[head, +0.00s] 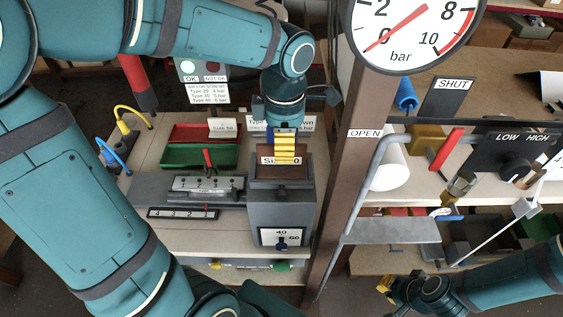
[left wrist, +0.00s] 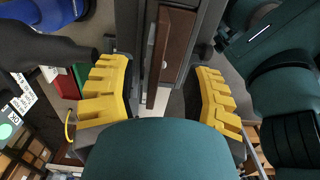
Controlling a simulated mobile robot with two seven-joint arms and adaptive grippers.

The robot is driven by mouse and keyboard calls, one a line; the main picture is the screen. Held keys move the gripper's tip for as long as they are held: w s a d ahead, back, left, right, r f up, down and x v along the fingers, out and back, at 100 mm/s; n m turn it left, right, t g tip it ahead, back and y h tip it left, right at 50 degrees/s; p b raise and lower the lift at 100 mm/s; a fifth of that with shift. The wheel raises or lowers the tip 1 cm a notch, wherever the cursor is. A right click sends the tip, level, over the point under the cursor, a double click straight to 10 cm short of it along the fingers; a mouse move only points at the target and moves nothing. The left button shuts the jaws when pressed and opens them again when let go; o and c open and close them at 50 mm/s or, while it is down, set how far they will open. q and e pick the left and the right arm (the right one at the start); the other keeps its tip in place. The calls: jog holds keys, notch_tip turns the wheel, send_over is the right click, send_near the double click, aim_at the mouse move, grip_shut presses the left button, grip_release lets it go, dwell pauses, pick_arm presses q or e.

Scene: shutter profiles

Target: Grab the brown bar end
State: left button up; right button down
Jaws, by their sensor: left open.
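A brown piece (head: 295,167) with a white label shows on top of the grey machine block in the head view. In the left wrist view, the brown bar (left wrist: 175,48) stands between my two yellow fingers, with gaps on both sides. My left gripper (head: 285,148) is open above the block, fingers pointing down; its wide-spread fingers also show in the left wrist view (left wrist: 164,70). They partly hide the brown piece and its label in the head view. I cannot tell how deep the bar reaches between them. My right gripper (head: 393,290) is low at the right, its jaws unclear.
The grey block (head: 267,207) stands on the bench beside a grey rail fixture (head: 205,187). Red (head: 190,132) and green (head: 190,156) trays lie behind the fixture. A brown post (head: 345,170) rises just right of the block. A right-hand shelf carries levers and a shutter panel.

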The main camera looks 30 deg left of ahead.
pick_arm(q)
jog(key=f, duration=0.5)
jog(key=shift+w+a+b, duration=0.15)
jog(key=shift+a+b, duration=0.2)
jog(key=shift+a, duration=0.05)
grip_shut()
